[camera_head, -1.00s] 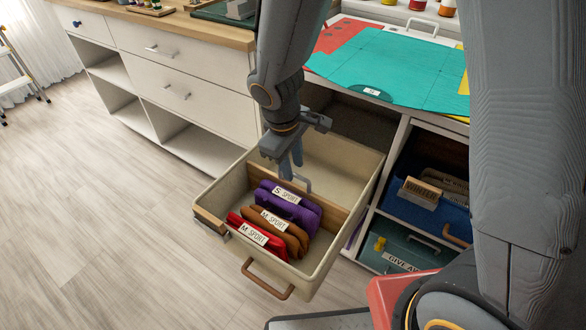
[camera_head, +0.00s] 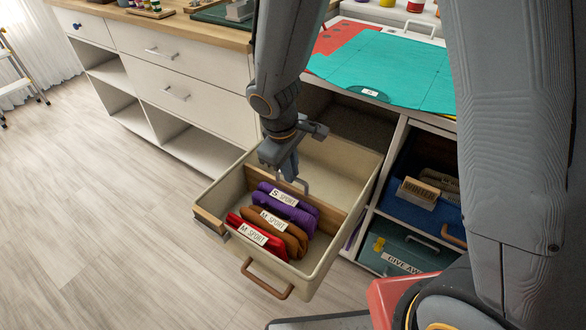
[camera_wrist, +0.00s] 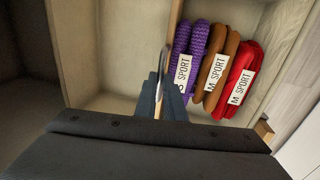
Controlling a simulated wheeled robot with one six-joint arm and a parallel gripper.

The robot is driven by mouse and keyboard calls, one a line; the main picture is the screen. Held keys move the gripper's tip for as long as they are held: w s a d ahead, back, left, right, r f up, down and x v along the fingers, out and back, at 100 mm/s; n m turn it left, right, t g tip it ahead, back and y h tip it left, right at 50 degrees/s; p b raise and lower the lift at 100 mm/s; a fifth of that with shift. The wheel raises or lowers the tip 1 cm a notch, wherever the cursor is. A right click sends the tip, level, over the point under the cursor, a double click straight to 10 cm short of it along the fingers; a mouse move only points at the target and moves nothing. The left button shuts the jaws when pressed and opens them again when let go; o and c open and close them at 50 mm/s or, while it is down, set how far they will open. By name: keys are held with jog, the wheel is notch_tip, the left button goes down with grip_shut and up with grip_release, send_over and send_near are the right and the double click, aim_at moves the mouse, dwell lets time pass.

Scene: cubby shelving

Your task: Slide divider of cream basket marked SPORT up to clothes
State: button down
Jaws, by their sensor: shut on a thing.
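The cream basket (camera_head: 333,265) is pulled out of the cubby, with a bronze handle (camera_head: 265,280) at its front. Its wooden divider (camera_head: 333,222) stands across the inside, right behind the folded clothes. The clothes stand in a row: purple (camera_head: 302,213), brown (camera_head: 293,237) and red (camera_head: 270,242), each with a SPORT tag. My gripper (camera_head: 289,172) reaches down into the basket and is shut on the divider's grey handle. In the wrist view the divider (camera_wrist: 174,22) runs beside the purple cloth (camera_wrist: 197,42), with little or no gap. My fingers hide part of the handle and divider.
Behind the divider the basket is empty. To the right, a blue bin (camera_head: 405,205) and a green give-away box (camera_head: 390,246) sit in cubbies. A teal mat (camera_head: 390,62) lies on the counter above.

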jog(key=shift+s+a, duration=0.1)
jog(key=c, duration=1.8)
grip_release()
jog(key=shift+c, duration=0.2)
notch_tip(320, 180, up, 8)
jog(key=s+p, duration=0.1)
jog(key=shift+a+f, duration=0.15)
jog(key=shift+a, duration=0.25)
jog(key=s+d+r+m+g+y+p, duration=0.1)
jog(key=s+d+r+m+p, duration=0.9)
jog(key=s+d+r, duration=0.3)
jog(key=d, duration=0.3)
jog(key=shift+s+d+g, duration=0.15)
jog(key=shift+d+g, duration=0.05)
jog(key=shift+g, duration=0.2)
